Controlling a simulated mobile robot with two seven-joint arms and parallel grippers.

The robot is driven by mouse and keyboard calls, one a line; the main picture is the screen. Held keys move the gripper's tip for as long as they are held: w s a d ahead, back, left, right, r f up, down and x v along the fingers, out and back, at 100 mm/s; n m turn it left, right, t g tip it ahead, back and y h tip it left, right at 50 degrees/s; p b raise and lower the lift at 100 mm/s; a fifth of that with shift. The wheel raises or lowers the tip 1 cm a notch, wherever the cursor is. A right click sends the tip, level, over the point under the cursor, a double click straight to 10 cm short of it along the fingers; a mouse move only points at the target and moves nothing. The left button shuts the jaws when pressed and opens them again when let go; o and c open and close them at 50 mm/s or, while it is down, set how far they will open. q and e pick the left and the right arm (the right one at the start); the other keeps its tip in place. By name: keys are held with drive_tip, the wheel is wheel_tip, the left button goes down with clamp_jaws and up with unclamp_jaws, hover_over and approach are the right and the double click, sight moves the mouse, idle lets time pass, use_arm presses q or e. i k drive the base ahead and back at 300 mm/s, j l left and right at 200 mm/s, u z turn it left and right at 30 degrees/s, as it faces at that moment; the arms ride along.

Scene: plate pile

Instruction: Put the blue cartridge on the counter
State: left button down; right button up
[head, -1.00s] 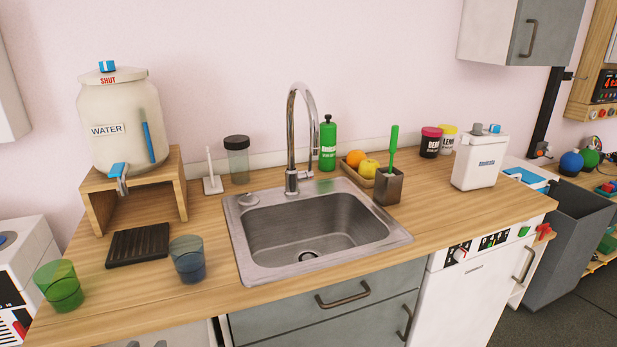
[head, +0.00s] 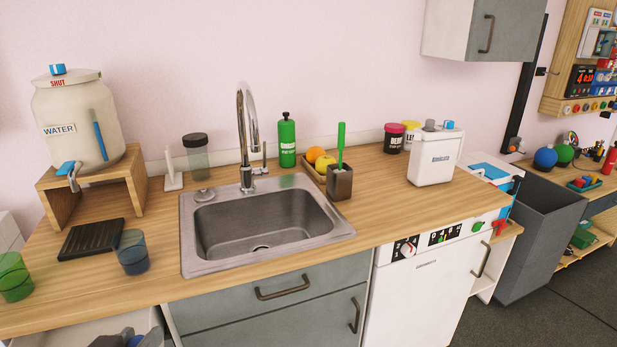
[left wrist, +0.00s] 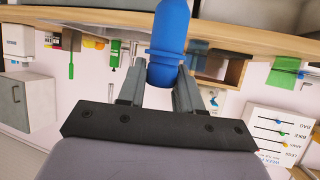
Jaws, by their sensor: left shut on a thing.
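The blue cartridge (left wrist: 170,40) is a smooth blue cylinder with a collar near its lower end in the left wrist view. My left gripper (left wrist: 163,72) is shut on it, with one finger on each side. In the head view the left gripper (head: 128,340) shows only at the bottom left edge, below and in front of the counter, with a bit of blue at it. The wooden counter (head: 395,195) runs across the head view. My right gripper is not in view.
A sink (head: 265,225) is set in the counter. A green cup (head: 14,278), a blue cup (head: 132,252) and a black drip tray (head: 91,238) stand left of it. A white canister (head: 436,157) stands to the right. The counter between sink and canister is clear in front.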

sight(387, 203)
drive_tip(key=l, duration=0.35)
drive_tip(key=i+l, duration=0.1)
drive_tip(key=l, duration=0.2)
drive_tip(key=i+l, duration=0.15)
drive_tip(key=l, duration=0.2)
drive_tip(key=i+l, duration=0.15)
drive_tip(key=l, duration=0.15)
drive_tip(key=i+l, duration=0.2)
drive_tip(key=l, duration=0.15)
drive_tip(key=i+l, duration=0.15)
drive_tip(key=l, duration=0.15)
